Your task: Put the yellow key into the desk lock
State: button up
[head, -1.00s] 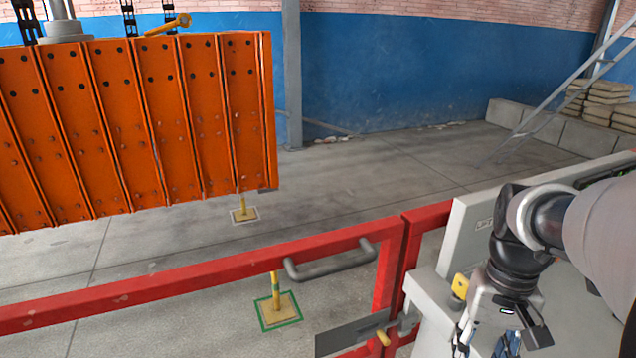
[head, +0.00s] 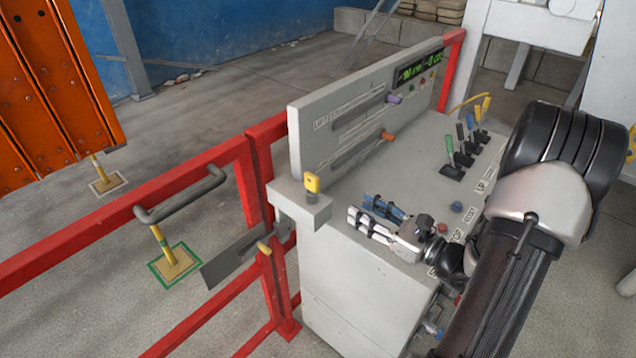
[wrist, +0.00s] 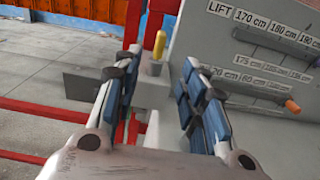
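The yellow key (head: 312,183) stands upright at a grey block (head: 300,203) on the left corner of the control desk (head: 345,262). It also shows in the wrist view (wrist: 159,45), beyond and between my fingers. My gripper (head: 359,209) is open and empty above the desk top, pointing left towards the key. In the wrist view its two blue-padded fingers (wrist: 152,90) are spread on either side, apart from the key. I cannot make out which part of the desk is its lock.
The desk's upright panel (head: 372,115) carries slots with purple and orange knobs. Several coloured levers (head: 462,143) stand on the right of the desk. A red gate (head: 110,225) with a grey handle (head: 180,197) is at left. An orange panel mould (head: 50,90) stands beyond it.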

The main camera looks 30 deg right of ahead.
aim_at(318, 183)
jog(key=b+x, duration=0.1)
jog(key=x, duration=0.9)
jog(key=shift+w+a+f, duration=0.1)
jog(key=shift+w+a, duration=0.15)
jog(key=x, duration=0.2)
jog(key=b+x, duration=0.1)
jog(key=x, duration=0.3)
jog(key=shift+w+d, duration=0.2)
jog(key=shift+w, duration=0.1)
jog(key=shift+c, duration=0.4)
grip_shut()
